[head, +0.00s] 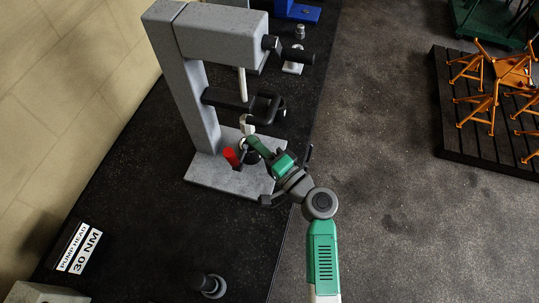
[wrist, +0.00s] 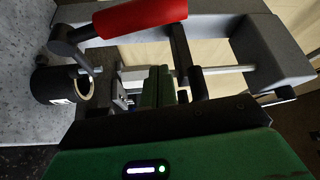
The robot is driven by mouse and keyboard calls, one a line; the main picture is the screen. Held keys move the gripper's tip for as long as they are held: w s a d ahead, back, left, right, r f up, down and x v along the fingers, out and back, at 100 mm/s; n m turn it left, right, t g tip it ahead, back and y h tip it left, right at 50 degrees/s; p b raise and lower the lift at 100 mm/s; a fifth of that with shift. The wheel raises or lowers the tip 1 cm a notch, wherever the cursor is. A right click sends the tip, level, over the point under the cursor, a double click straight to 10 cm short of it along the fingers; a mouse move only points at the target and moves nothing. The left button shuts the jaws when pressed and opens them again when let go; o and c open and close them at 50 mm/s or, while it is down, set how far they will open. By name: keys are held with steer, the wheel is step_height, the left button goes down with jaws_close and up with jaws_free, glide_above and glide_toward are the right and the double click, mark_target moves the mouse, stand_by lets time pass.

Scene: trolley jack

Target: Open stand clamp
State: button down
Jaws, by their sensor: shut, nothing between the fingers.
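The grey stand (head: 197,85) rises from a pale speckled base plate on the dark bench in the head view. A black clamp arm (head: 228,99) reaches out from its column. A red lever handle (head: 231,158) sits low over the base plate; in the wrist view the red handle (wrist: 142,17) crosses the top, joined to dark links. My gripper (head: 251,142) is beside the red handle, to its right, at the foot of the stand. In the wrist view my green fingers (wrist: 160,84) are together and empty, below the red handle and apart from it in the picture; depth is unclear.
A black cylinder with a pale rim (wrist: 62,85) lies left of my fingers in the wrist view. A metal rod (wrist: 225,69) runs to the right. Orange frames (head: 492,75) stand far right.

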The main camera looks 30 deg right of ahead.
steer(key=shift+a+f+p, duration=0.15)
steer(key=shift+a+p, duration=0.2)
steer(key=shift+a, duration=0.6)
steer(key=shift+a+f+p, duration=0.15)
steer(key=shift+a+p, duration=0.15)
steer(key=shift+a, duration=0.65)
steer(key=shift+f, duration=0.1)
steer(key=b, duration=0.1)
steer(key=n+b, duration=0.1)
steer(key=b, duration=0.1)
steer(key=shift+s+a+f+b, duration=0.15)
steer(key=shift+a+b, duration=0.1)
steer(key=shift+b, duration=0.05)
steer(key=shift+b, duration=0.3)
